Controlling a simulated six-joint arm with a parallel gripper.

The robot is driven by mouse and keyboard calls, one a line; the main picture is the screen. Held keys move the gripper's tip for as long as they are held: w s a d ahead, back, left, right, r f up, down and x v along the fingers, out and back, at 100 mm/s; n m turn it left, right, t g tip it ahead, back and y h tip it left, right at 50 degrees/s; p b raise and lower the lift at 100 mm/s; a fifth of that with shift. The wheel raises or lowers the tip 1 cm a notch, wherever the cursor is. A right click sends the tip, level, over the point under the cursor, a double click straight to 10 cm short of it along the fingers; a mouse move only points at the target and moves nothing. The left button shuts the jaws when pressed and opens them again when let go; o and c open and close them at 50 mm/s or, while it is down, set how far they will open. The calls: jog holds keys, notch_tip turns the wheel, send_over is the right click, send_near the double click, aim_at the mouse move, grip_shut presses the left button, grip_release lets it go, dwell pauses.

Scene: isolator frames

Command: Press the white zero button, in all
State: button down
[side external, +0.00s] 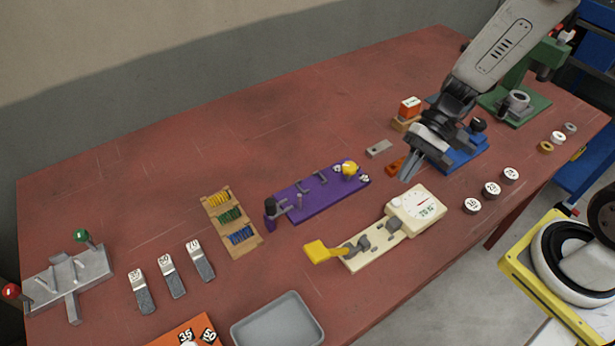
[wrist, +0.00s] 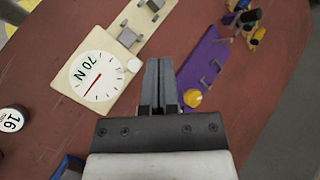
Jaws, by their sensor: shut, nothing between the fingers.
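The cream force gauge (side external: 352,263) lies on the red table, with a round white dial (side external: 420,206) at its right end and a yellow handle (side external: 322,252) at its left end. In the wrist view the dial (wrist: 95,79) has a red needle. A small round white button (wrist: 134,66) sits at the dial's edge, just left of my fingertips. The button also shows in the side view (side external: 396,202). My gripper (side external: 405,179) is shut and empty, pointing down, above and beside the dial end. In the wrist view its fingers (wrist: 158,63) are together and appear apart from the button.
A purple fixture (side external: 320,195) with a yellow knob (side external: 349,168) stands close behind the gauge. Several round weights (side external: 491,189) lie right of it. A grey tray (side external: 277,322) is at the front. A blue fixture (side external: 465,155) is behind my gripper.

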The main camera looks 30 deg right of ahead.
aim_at(398, 198)
jog(key=shift+f, duration=2.45)
jog(key=shift+f, duration=0.85)
dwell(1.3)
dwell(0.3)
jog(key=shift+r, duration=0.85)
jog(key=shift+r, duration=0.1)
jog(key=shift+r, duration=2.4)
